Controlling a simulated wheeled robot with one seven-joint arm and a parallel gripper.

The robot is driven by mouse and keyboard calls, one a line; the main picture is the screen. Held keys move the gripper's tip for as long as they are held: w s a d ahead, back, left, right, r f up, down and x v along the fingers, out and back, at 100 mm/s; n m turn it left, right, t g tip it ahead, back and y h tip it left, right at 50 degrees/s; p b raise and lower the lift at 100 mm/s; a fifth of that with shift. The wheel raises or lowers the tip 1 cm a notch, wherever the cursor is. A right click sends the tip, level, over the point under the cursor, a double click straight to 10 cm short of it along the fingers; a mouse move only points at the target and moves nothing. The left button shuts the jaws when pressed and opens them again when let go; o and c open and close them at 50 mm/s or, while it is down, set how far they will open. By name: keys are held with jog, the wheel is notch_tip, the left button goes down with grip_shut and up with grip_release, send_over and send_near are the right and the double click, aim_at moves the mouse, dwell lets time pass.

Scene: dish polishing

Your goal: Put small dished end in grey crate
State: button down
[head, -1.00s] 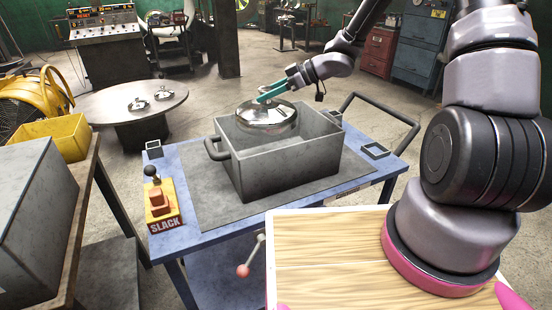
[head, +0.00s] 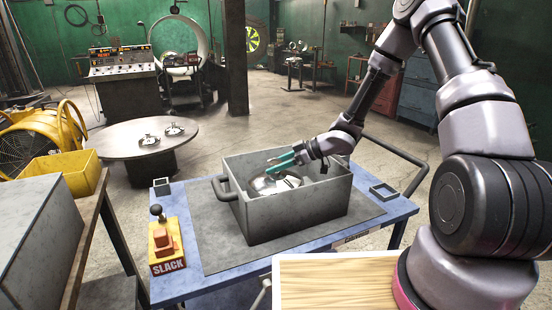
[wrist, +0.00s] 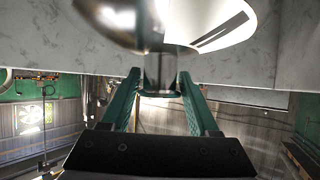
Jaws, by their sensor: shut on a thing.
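The small dished end (head: 272,186), a shiny metal dome, is inside the grey crate (head: 302,214), below its rim. My gripper (head: 277,163), with teal fingers, reaches in over the crate's back right side and is shut on the dished end. In the wrist view my gripper (wrist: 160,88) has its fingers on either side of a short knob on the dished end (wrist: 215,25). Whether the dome touches the crate floor is hidden by the front wall.
The crate stands on a grey mat on a blue cart (head: 200,285). A yellow SLACK control box (head: 166,248) is at the cart's left. Two similar shiny pieces (head: 150,139) lie on a round table (head: 110,138) behind. A yellow bin (head: 65,172) is at left.

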jog(key=shift+f, duration=0.55)
jog(key=shift+f, duration=0.65)
jog(key=shift+c, duration=0.7)
grip_release()
